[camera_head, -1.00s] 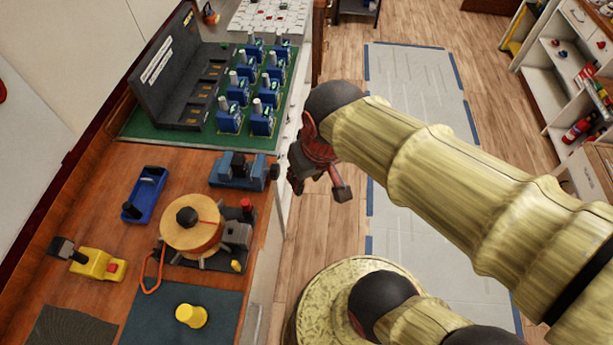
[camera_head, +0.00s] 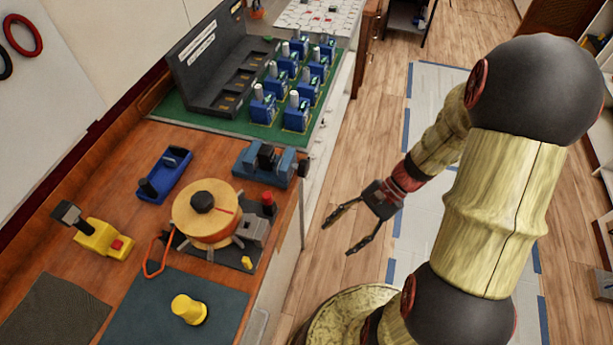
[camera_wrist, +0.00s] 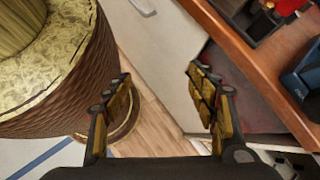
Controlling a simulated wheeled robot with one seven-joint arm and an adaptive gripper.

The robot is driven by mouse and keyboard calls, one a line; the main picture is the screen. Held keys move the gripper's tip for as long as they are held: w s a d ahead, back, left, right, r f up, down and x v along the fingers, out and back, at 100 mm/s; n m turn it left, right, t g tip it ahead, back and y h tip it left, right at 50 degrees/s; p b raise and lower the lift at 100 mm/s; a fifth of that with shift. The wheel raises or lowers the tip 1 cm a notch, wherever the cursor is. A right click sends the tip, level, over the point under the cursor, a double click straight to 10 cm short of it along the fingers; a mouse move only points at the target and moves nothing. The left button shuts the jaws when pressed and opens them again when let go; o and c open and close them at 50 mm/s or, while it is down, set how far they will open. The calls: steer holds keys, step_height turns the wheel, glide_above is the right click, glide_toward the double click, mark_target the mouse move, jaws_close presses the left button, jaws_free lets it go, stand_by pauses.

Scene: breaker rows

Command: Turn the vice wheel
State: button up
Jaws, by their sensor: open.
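A small blue vice (camera_head: 263,166) with dark jaws stands near the right edge of the wooden bench. A dark round part at its right end, which looks like the vice wheel (camera_head: 302,168), faces the aisle. My gripper (camera_head: 337,239) is open and empty, in the air off the bench's right side, below and right of the wheel in the picture. In the wrist view, its two fingers (camera_wrist: 158,76) are spread with nothing between them. A blue part (camera_wrist: 302,82), probably the vice, is cut off at that view's right edge; the wheel is not clear there.
A wooden drum (camera_head: 207,212) on a dark base with a red knob stands in front of the vice. Blue breakers (camera_head: 297,110) stand behind. The aisle floor is open.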

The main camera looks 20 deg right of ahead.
steer(key=w+f+m+t+y+b, duration=0.2)
steer(key=w+f+m+t+y, duration=0.2)
steer(key=w+m, duration=0.2)
steer(key=m+t+y, duration=0.1)
steer(key=m+t, duration=0.6)
steer(key=t, duration=0.1)
glide_toward(308, 170)
steer(key=w+x, duration=0.1)
steer(key=x, duration=0.2)
steer(key=shift+s+b+x, duration=0.2)
steer(key=shift+b+x, duration=0.6)
steer(key=shift+x, duration=2.8)
steer(key=shift+a+f, duration=0.15)
steer(key=shift+f, duration=0.05)
steer(key=shift+c, duration=0.6)
steer(key=c, duration=1.1)
steer(key=shift+o, duration=0.2)
